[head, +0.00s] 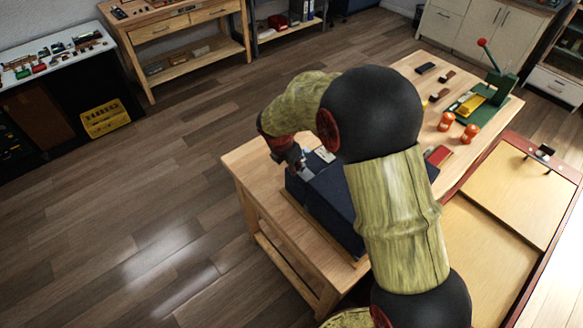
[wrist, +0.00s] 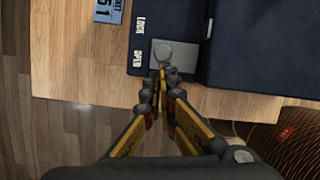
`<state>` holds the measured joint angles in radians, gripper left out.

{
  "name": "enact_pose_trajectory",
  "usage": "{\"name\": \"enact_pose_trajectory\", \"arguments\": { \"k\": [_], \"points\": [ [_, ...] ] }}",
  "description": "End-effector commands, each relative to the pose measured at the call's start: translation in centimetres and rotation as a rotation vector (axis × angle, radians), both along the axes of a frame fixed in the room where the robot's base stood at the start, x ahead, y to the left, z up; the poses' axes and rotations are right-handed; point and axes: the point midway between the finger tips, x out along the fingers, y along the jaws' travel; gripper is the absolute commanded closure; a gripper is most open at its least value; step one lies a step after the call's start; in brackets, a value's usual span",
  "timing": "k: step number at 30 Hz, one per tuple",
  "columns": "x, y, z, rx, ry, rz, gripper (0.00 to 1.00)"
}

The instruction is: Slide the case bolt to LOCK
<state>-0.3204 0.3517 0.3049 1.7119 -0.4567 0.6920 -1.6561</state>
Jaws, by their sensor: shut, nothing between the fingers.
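The dark blue case (head: 330,200) sits on the wooden bench, partly hidden behind my arm in the head view. In the wrist view, the case (wrist: 255,50) carries white LOCK (wrist: 140,25) and OPEN (wrist: 138,57) labels. A grey metal bolt (wrist: 185,57) with a round knob (wrist: 165,52) lies beside them, with the knob level with OPEN rather than LOCK. My gripper (wrist: 161,73) is shut and empty, its fingertips right at the near side of the knob. I cannot tell whether they touch it. In the head view my gripper (head: 299,168) is over the case's left end.
A blue tag (wrist: 110,9) marked 51 lies by the case. The wooden bench (head: 248,165) also bears two orange cylinders (head: 447,121) and a green tool with a red-knobbed lever (head: 500,82). Open floor lies left of the bench.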

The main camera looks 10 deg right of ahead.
Motion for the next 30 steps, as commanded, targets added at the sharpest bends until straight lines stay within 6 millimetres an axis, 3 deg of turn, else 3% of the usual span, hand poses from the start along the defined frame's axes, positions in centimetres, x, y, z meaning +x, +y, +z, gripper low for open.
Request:
{"name": "enact_pose_trajectory", "arguments": {
  "k": [6, 11, 23, 30],
  "points": [
    [1.7, -2.6, 0.5, 0.0, 0.0, -0.002, 1.0],
    [2.2, -3.4, 0.2, -0.001, -0.001, -0.001, 1.0],
    [2.1, -3.1, 0.2, -0.001, -0.001, 0.0, 1.0],
    [1.0, -0.8, 0.9, -0.001, 0.001, -0.003, 1.0]
  ]
}}
